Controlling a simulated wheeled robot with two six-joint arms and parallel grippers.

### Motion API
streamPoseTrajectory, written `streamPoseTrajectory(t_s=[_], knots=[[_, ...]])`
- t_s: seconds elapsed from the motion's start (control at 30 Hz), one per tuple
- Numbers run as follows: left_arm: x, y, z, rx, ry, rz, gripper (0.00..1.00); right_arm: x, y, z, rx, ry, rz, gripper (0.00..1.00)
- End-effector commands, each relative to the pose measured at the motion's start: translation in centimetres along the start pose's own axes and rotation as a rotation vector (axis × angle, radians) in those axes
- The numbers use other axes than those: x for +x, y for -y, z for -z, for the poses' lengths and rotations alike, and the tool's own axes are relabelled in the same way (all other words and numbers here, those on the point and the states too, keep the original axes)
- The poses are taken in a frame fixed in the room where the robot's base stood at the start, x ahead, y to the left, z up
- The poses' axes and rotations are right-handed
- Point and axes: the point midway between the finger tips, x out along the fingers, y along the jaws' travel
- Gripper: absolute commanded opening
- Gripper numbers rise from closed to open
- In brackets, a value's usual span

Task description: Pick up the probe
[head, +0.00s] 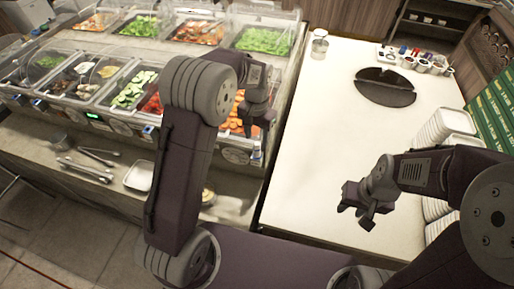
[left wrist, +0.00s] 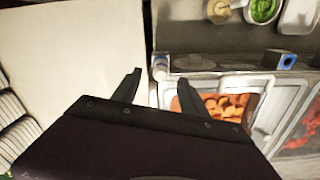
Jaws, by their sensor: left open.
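My left gripper (head: 258,122) is open and empty, pointing down over the right end of the food bar. In the left wrist view its two fingers (left wrist: 157,82) stand apart. A small white upright item with a blue part (head: 256,153), possibly the probe, is at the bar's front right corner, below my left gripper. In the left wrist view a white cylinder (left wrist: 160,67), likely the same item, shows just beyond the fingertips, between them and apart from them. My right gripper (head: 357,212) hangs over the white table with its fingers apart and seems empty.
The food bar has several pans, with carrots (left wrist: 226,104) closest to my left gripper. Tongs (head: 86,170) and a white dish (head: 139,176) lie on the front ledge. The white table (head: 320,130) is mostly clear; stacked plates (head: 440,128) stand at its right.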

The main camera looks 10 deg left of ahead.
Motion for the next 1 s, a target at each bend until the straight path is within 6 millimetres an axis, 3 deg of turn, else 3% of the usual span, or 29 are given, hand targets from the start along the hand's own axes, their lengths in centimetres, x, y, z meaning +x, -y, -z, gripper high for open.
streamPoseTrajectory(t_s=[0.13,0.37,0.6,0.87,1.0], knots=[[2.1,0.0,-0.1,0.0,0.006,-0.001,0.51,-1.0,0.0,0.1,0.0,0.0,0.0,0.36],[3.4,0.1,-0.1,0.0,0.005,-0.001,0.51,-1.7,0.0,0.2,0.0,0.0,0.0,0.36],[7.5,0.3,-0.1,0.0,0.004,-0.001,0.51,-3.4,0.1,0.4,0.0,0.0,0.0,0.36],[8.1,0.3,0.0,0.0,0.0,0.0,0.51,-3.3,0.1,0.3,0.0,0.0,0.0,0.36],[8.1,0.3,0.0,0.0,0.0,0.0,0.12,-3.2,0.1,0.3,0.0,0.0,0.0,0.36]])
